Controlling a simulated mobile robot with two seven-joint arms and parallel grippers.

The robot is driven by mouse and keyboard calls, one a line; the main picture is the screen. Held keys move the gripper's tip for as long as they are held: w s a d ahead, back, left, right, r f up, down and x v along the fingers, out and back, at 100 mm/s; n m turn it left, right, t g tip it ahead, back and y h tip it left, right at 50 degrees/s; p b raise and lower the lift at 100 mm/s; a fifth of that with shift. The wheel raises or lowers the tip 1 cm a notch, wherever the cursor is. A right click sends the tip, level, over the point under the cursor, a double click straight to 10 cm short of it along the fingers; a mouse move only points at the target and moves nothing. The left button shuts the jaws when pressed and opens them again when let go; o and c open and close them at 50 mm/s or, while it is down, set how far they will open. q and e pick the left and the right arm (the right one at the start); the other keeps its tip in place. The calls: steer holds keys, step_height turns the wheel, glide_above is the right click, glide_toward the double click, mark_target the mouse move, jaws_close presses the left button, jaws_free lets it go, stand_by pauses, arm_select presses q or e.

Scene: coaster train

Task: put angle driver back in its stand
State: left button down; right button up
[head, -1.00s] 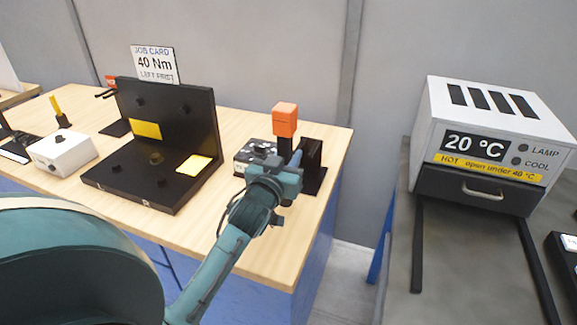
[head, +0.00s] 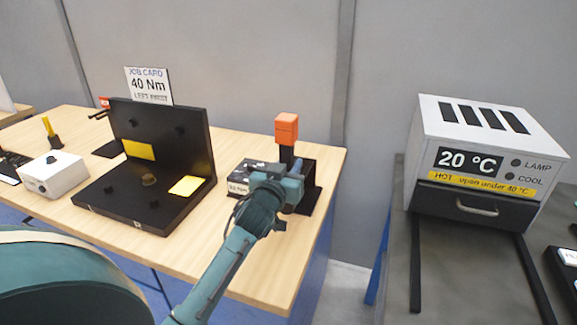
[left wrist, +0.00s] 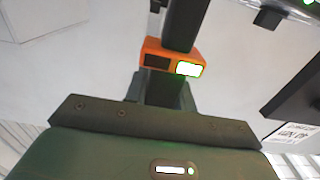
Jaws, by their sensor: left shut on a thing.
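The angle driver (head: 286,128) has an orange block at its top and a dark stem below. My left gripper (head: 291,182) is shut on it and holds it roughly upright at the right end of the bench. In the left wrist view the driver's orange collar (left wrist: 156,47) with a lit display sits on a dark shaft between my fingers. A black upright (head: 309,184), apparently the stand, is just behind and right of the gripper. The gripper hides part of it, and I cannot tell whether the driver touches it. My right gripper is not in view.
A dark box with a display (head: 240,187) is close left of the gripper. A black angled fixture (head: 165,140) with yellow pads and a job card stands further left. A white control box (head: 55,175) is beyond it. A grey oven (head: 480,160) stands on the right table, across a gap.

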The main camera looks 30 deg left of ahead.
arm_select(q)
steer(key=shift+r, duration=0.3)
